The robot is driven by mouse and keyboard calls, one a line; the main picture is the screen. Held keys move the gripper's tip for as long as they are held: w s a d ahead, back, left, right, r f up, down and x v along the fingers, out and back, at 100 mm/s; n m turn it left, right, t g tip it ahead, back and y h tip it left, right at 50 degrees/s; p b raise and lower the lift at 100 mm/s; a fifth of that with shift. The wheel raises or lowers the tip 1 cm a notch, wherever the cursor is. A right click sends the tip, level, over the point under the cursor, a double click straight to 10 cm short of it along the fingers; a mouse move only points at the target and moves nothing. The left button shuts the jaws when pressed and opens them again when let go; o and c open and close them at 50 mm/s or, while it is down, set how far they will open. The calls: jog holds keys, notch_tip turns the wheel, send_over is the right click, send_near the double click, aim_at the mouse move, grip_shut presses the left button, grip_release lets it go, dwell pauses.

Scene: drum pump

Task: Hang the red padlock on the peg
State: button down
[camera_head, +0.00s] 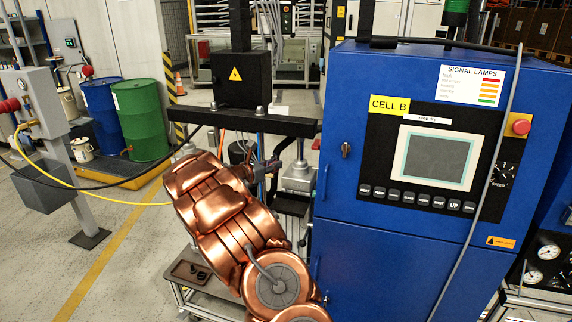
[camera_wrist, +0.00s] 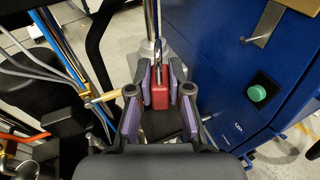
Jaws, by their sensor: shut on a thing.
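The red padlock (camera_wrist: 160,96) is between the two purple-and-grey fingers of my gripper (camera_wrist: 160,88) in the wrist view. My gripper is shut on its body, and its thin shackle points up the picture, away from the palm. In the head view my gripper (camera_head: 265,166) is beside the left side of the blue cabinet (camera_head: 335,215), and the padlock cannot be made out there.
The blue cabinet stands close to the right of my gripper, with a green button (camera_wrist: 257,94) on its side. Cables and hoses (camera_wrist: 45,68) run along the left. A black beam (camera_head: 250,122) crosses behind my arm. Blue and green drums (camera_head: 146,120) stand farther left.

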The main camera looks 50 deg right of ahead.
jog(key=shift+m+g, duration=0.6)
jog(key=shift+g, duration=0.2)
jog(key=s+d, duration=0.1)
jog(key=s+d+f, duration=0.1)
jog(key=s+d, duration=0.1)
jog(key=shift+s+d+f, duration=0.1)
jog(key=shift+d+f, duration=0.25)
jog(key=s+d+f+b, duration=0.1)
jog(key=s+d+b, duration=0.2)
jog(key=s+b, duration=0.2)
jog(key=s, duration=0.3)
jog(key=shift+s+b, duration=0.15)
jog(key=shift+b, duration=0.25)
jog(key=shift+f, duration=0.2)
dwell(0.3)
jog(key=c, duration=1)
grip_release()
